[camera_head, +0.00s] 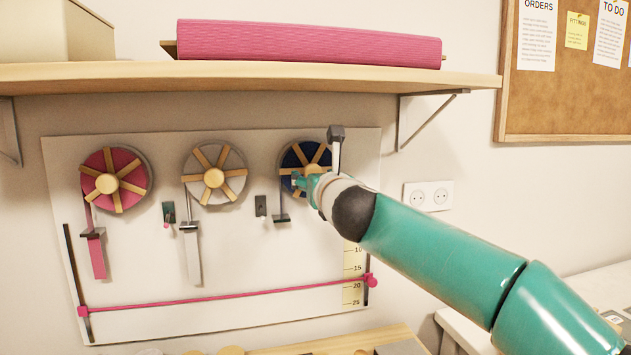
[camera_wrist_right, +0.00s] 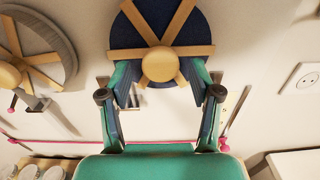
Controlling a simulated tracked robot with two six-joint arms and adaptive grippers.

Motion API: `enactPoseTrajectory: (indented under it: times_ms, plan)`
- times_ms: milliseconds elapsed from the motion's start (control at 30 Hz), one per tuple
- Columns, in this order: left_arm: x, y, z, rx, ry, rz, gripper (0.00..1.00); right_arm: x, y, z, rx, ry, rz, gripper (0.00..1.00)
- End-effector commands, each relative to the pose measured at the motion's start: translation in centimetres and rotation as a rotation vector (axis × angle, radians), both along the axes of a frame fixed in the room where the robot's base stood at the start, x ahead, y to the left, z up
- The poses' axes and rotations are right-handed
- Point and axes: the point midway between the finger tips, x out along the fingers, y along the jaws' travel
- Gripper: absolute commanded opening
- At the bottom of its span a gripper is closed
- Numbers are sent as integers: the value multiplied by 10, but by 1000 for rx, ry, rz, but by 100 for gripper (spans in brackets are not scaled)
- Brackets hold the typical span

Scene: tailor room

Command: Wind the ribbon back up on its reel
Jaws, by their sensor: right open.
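Three reels with wooden spokes and round hubs hang on a white wall board. The pink reel (camera_head: 128,165) is at the left, with a pink ribbon tail (camera_head: 96,255) hanging below it. The white reel (camera_head: 205,190) is in the middle, with a pale tail (camera_head: 192,258). The blue reel (camera_head: 291,158) is at the right, partly hidden by my right gripper (camera_head: 300,183). No long tail shows under it. In the right wrist view my right gripper (camera_wrist_right: 160,72) is open, its fingers either side of the hub (camera_wrist_right: 162,64) of the blue reel (camera_wrist_right: 158,20). Contact is unclear. My left gripper is not in view.
A shelf (camera_head: 250,72) with a pink fabric bolt (camera_head: 310,42) juts out above the reels. A pink cord (camera_head: 220,298) runs across the board's lower part to a numbered scale (camera_head: 352,285). A wall socket (camera_head: 428,196) is at the right.

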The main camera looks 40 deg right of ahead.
Motion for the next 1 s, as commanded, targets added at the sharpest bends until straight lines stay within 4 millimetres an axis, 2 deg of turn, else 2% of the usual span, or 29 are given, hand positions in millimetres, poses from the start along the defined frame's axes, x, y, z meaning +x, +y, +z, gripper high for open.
enactPoseTrajectory:
  times_ms: [133,267,700,833,1000]
  plan:
    - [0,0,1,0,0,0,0,-6,3,1,-2,-1,0,63]
    - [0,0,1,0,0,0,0,-20,11,2,0,-2,1,63]
    - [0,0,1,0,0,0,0,-91,51,0,1,-3,4,63]
    - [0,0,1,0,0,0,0,-101,57,-1,1,-1,3,63]
    - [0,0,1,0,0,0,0,-105,58,-1,0,1,0,63]
